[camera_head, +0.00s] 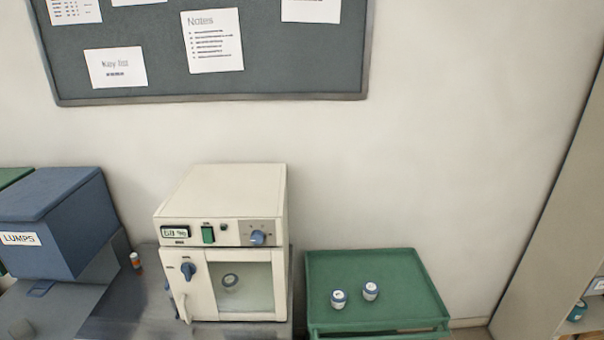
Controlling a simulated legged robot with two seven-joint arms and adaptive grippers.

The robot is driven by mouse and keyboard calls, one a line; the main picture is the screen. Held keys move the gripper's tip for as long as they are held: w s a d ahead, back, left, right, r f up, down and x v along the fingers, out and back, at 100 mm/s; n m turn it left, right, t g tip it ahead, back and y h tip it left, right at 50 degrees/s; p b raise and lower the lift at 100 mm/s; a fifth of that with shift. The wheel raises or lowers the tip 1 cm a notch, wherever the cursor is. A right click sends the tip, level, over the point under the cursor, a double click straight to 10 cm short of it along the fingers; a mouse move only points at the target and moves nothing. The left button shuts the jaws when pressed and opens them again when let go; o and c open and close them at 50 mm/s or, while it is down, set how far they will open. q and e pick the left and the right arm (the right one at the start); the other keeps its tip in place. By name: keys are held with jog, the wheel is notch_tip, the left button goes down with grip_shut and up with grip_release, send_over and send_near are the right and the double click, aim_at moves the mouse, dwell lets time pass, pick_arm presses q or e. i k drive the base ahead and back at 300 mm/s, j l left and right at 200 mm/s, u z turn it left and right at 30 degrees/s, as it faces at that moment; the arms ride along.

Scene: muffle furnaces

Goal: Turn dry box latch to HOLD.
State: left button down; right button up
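The cream dry box (222,200) stands on a grey bench against the wall, left of centre. The upper panel has a small display, a green switch (208,235) and a blue dial (257,238). Neither of my grippers is in view.
A green tray (420,305) with two small jars (338,298) stands right of the dry box. A blue bin labelled LUMPS (45,255) stands to the left, with a small orange-banded bottle (136,262) between. A shelf unit (560,220) is at far right.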

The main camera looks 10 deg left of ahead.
aim_at(187, 269)
jog(key=u, duration=1.25)
